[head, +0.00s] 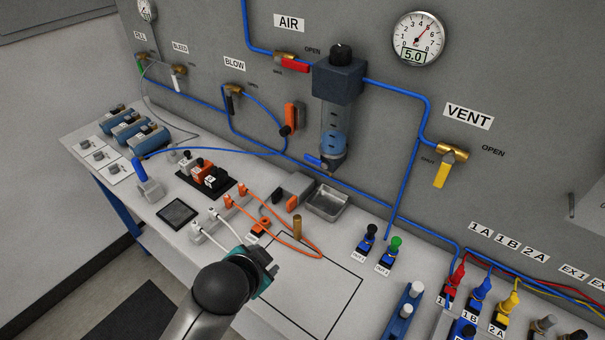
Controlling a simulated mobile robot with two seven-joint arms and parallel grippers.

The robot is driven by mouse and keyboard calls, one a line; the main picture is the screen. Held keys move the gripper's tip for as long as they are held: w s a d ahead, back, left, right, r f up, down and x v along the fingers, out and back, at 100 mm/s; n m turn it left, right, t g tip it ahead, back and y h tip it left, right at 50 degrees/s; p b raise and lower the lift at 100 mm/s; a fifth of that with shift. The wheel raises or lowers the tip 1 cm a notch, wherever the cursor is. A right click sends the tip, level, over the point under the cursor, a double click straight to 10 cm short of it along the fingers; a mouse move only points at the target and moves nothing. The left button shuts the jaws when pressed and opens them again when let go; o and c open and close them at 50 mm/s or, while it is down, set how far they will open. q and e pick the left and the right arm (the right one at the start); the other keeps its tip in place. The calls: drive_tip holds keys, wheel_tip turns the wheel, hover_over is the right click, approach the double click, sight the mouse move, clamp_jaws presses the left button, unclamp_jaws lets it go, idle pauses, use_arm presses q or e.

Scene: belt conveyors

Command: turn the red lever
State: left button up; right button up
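The red lever (294,65) sits on a brass valve (285,55) on the grey wall panel, below the AIR label (289,22). It points to the right, roughly along the blue pipe, with the word OPEN printed near it. My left gripper (266,262), with teal parts, is low in the head view over the bench, well below and apart from the lever. Its fingers are small and partly hidden by my dark wrist, so I cannot tell if they are open. My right gripper is not in view.
A filter unit (338,82) stands right of the red lever. A pressure gauge (418,40) reads 5.0. A yellow lever (443,169) hangs under VENT. Orange cables (290,241) loop over the bench near my gripper. A metal tray (325,202) sits at the bench's back.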

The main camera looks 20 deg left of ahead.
use_arm(q)
drive_tip(key=w+r+m+t, duration=0.6)
drive_tip(key=w+r, duration=0.6)
drive_tip(key=r, duration=0.3)
drive_tip(key=m+t+p, duration=0.1)
drive_tip(key=m+t, duration=0.3)
drive_tip(key=m, duration=0.1)
approach(302, 69)
drive_tip(key=w, duration=1)
drive_tip(key=shift+w+a, duration=0.15)
clamp_jaws()
